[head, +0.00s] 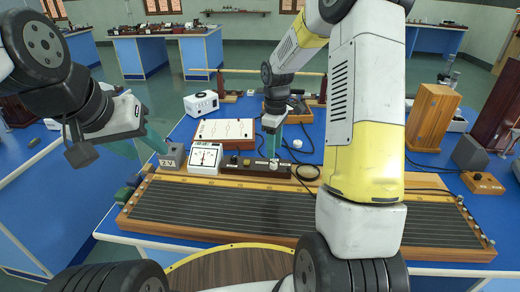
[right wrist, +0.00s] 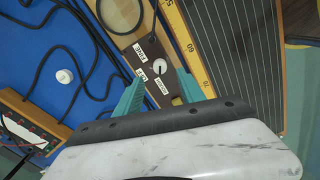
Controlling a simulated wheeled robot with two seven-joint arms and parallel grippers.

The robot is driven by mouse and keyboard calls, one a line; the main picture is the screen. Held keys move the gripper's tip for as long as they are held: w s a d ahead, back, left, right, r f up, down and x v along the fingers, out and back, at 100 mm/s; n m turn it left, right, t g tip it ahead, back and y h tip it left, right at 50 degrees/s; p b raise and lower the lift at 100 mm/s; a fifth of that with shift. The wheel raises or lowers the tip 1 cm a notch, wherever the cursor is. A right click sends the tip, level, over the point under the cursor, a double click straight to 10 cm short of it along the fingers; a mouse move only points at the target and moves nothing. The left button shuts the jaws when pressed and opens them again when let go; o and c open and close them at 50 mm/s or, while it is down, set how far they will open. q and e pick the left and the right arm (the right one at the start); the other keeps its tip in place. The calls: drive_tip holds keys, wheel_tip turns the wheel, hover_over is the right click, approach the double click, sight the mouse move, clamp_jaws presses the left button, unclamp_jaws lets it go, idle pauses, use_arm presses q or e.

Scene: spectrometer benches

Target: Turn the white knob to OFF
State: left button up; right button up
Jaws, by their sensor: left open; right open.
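The white knob (right wrist: 160,67) is a small round dial on a dark brown box (right wrist: 155,50), with several small white labels around it. In the head view the same dark box (head: 242,166) lies behind the long ribbed board. My right gripper (right wrist: 160,86) is open, its two teal fingers on either side of the knob's line and apart from it; it also shows above the box in the head view (head: 273,146). My left gripper (head: 155,140) is open beside the grey 2V block (head: 173,157).
A white meter (head: 205,158) stands left of the dark box, with a red-and-white panel (head: 225,134) behind it. The ribbed wooden board (head: 250,208) fills the front. Black cables and a loose white round piece (right wrist: 65,75) lie on the blue tabletop.

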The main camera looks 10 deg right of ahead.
sight(274, 163)
wheel_tip(274, 163, down, 6)
drive_tip(key=shift+f, duration=0.1)
clamp_jaws()
idle(0.4)
